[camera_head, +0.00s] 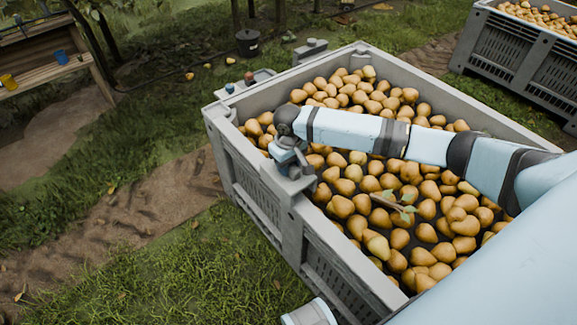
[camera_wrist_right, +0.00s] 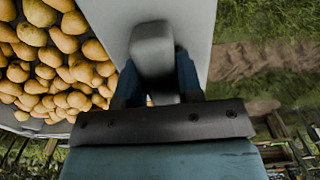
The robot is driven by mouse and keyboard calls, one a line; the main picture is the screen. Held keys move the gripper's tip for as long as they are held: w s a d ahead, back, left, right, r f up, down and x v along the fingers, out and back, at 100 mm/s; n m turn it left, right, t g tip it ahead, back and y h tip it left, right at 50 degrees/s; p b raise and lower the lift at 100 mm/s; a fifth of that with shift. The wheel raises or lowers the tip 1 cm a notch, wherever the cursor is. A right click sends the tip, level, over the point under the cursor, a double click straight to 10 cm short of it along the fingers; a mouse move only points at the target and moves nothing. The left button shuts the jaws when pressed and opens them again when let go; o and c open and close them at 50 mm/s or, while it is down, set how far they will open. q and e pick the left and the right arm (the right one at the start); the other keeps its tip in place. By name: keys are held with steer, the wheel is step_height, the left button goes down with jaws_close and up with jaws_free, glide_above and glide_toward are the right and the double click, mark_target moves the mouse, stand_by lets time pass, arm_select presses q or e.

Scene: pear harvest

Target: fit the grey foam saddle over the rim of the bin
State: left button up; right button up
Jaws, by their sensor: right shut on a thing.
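The grey foam saddle (camera_head: 288,183) is at the near-left rim of the grey bin (camera_head: 345,238), below my right gripper (camera_head: 290,167). My right gripper is shut on it. In the right wrist view, the saddle (camera_wrist_right: 152,55) is a rounded grey block between the blue fingers of the right gripper (camera_wrist_right: 157,82), in line with the pale rim strip (camera_wrist_right: 195,25). The gripper hides part of the saddle, and I cannot tell whether it is fully seated on the rim. My left gripper is not in view.
Pears (camera_head: 345,185) fill the bin, with a leafy twig (camera_head: 395,206) on top. A similar grey block (camera_head: 310,50) and a small tray (camera_head: 248,84) are at the back-left rim. Another pear bin (camera_head: 510,58) stands at the back right. Grass (camera_head: 190,260) lies left of the bin.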

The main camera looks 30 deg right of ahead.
step_height(320, 180, down, 2)
steer(key=shift+f+b, duration=0.15)
steer(key=shift+b, duration=0.85)
steer(key=shift+p, duration=0.6)
step_height(320, 180, down, 2)
steer(key=shift+f, duration=0.15)
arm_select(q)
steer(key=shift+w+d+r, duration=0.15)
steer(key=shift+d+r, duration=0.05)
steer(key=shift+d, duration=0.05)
arm_select(e)
steer(key=shift+f, duration=1.45)
arm_select(q)
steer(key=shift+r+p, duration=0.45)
steer(key=shift+p, duration=0.1)
arm_select(e)
steer(key=shift+f, duration=0.3)
steer(key=o, duration=1)
